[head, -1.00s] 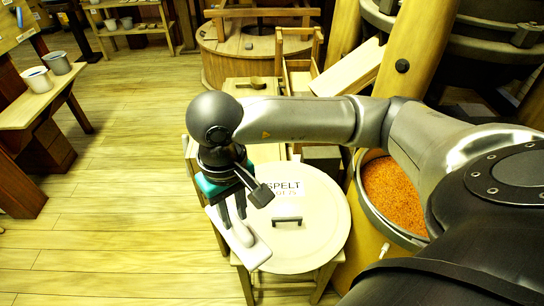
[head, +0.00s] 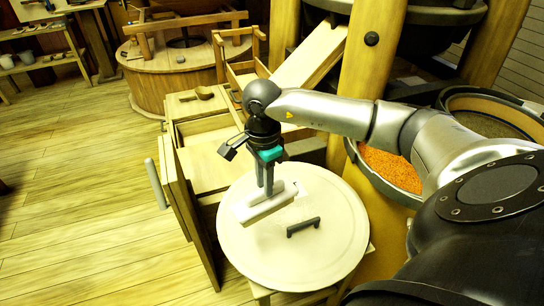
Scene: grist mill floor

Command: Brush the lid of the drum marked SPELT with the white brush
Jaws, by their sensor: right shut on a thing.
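The round pale drum lid (head: 335,250) lies low in the middle of the head view, with a dark bar handle (head: 303,226) on it. Its label is mostly hidden behind the brush, and the word cannot be read now. The white brush (head: 258,207) is over the upper left part of the lid, left of the handle. My right gripper (head: 266,188) points down and is shut on the brush. I cannot tell whether the brush touches the lid. My left gripper is out of view.
A wooden cabinet (head: 212,160) with a scoop (head: 200,93) on top stands behind and left of the lid. A bin of orange grain (head: 390,168) stands to the right, partly behind my arm. A round millstone casing (head: 165,85) is at the back. Floor is clear at left.

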